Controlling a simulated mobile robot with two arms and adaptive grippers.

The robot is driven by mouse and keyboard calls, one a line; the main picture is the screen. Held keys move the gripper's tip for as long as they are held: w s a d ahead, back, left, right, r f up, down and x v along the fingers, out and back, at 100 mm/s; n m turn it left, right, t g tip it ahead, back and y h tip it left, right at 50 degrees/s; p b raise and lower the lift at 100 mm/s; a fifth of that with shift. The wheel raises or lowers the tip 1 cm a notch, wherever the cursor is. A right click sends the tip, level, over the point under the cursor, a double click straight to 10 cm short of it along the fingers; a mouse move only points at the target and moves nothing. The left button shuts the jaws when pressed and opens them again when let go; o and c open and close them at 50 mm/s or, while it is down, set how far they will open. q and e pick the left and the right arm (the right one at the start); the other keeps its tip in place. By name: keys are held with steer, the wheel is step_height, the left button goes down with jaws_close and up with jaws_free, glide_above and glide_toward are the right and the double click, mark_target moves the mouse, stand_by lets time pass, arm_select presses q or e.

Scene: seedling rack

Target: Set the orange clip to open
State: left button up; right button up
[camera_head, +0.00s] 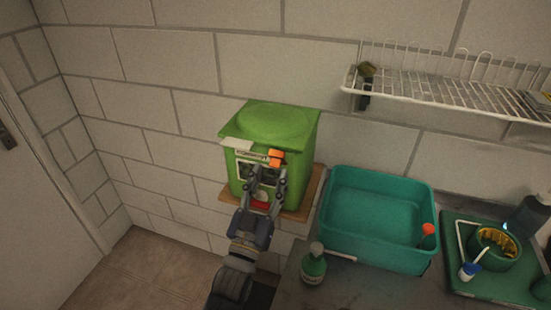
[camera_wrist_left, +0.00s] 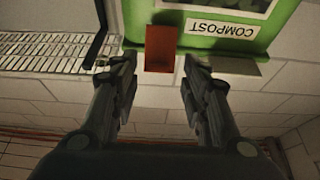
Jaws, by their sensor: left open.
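The orange clip (camera_head: 276,156) is a small block on the upper front of a green compost box (camera_head: 275,125), just below its lid edge. In the left wrist view the clip (camera_wrist_left: 160,48) looks red-brown and hangs at the box's edge. My left gripper (camera_head: 267,178) is in front of the box, just below the clip in the head view. In the left wrist view its open fingers (camera_wrist_left: 160,66) stand one to each side of the clip, with gaps; I cannot tell the depth between them. My right gripper is not in view.
The box stands on a wooden board (camera_head: 307,198) against a block wall. A teal basin (camera_head: 375,240) and a green bottle (camera_head: 313,265) are to its right. A green tray (camera_head: 485,285) is farther right. A white wire rack (camera_head: 440,95) is on the wall above.

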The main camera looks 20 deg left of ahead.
mark_target(275, 163)
arm_select(q)
steer(key=p+x, duration=0.1)
steer(key=x, duration=0.2)
steer(key=shift+w+r, duration=0.25)
steer(key=shift+w, duration=0.05)
steer(key=shift+w+r, duration=0.1)
steer(key=shift+w, duration=0.2)
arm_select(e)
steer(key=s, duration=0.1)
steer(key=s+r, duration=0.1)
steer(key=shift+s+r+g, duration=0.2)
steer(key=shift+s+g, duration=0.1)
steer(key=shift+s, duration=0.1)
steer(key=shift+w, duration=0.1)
